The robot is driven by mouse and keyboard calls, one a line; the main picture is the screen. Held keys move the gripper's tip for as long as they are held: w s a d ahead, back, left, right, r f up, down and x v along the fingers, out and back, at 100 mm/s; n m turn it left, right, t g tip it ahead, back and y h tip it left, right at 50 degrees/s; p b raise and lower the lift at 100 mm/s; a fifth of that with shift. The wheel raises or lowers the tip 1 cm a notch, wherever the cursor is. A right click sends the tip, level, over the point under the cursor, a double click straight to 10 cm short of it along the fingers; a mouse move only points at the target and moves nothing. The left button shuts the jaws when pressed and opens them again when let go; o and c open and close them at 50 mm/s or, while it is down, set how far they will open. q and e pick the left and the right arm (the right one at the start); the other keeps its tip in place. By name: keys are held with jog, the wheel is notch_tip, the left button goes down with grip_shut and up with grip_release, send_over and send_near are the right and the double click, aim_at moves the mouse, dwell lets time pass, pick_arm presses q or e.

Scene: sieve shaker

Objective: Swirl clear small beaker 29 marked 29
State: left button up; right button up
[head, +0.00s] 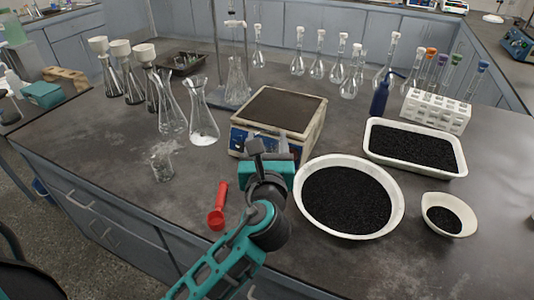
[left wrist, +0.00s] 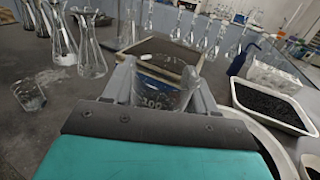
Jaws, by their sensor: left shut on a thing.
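My left gripper (head: 271,152) is in front of the balance in the head view. In the left wrist view its two fingers are shut on a clear small beaker (left wrist: 160,93), one on each side. The beaker shows white graduation marks and looks empty; I cannot read a 29 on it. In the head view the arm and fingers largely hide it. Another clear small beaker (head: 162,167) stands on the bench to the left, also in the left wrist view (left wrist: 30,95). My right gripper is not in view.
A balance (head: 240,136) stands behind the gripper. A white bowl of black grains (head: 398,205) is close on the right, with a white tray (head: 456,168) behind it. A red scoop (head: 217,215) and flasks (head: 203,125) are on the left.

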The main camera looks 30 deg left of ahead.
pick_arm(q)
notch_tip(320, 180, up, 8)
jog(key=shift+f, duration=0.25)
dwell(0.5)
